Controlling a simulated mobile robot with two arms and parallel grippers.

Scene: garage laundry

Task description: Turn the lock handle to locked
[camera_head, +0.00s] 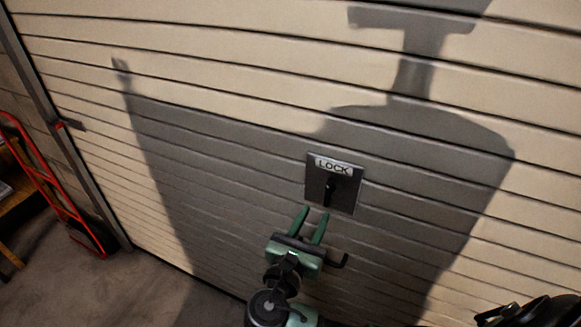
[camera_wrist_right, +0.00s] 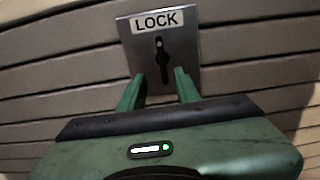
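The lock is a square grey metal plate (camera_head: 345,200) on the roller door, with a white LOCK label at its top; the plate also shows in the right wrist view (camera_wrist_right: 188,48). A dark lock handle (camera_head: 330,190) sits on it, roughly upright; in the right wrist view the handle (camera_wrist_right: 163,62) runs down from near the label. My right gripper (camera_head: 314,210) is open, its green fingers pointing at the plate from below. In the wrist view the fingers (camera_wrist_right: 159,78) stand either side of the handle's lower end. Contact cannot be told. My left gripper is not in view.
The slatted roller door (camera_head: 230,60) fills most of the view, with a large shadow across it. A red hand truck (camera_head: 45,180) stands at the far left beside shelving. Bare concrete floor (camera_head: 90,290) shows at lower left. A black bent bar (camera_head: 340,264) shows right of my gripper.

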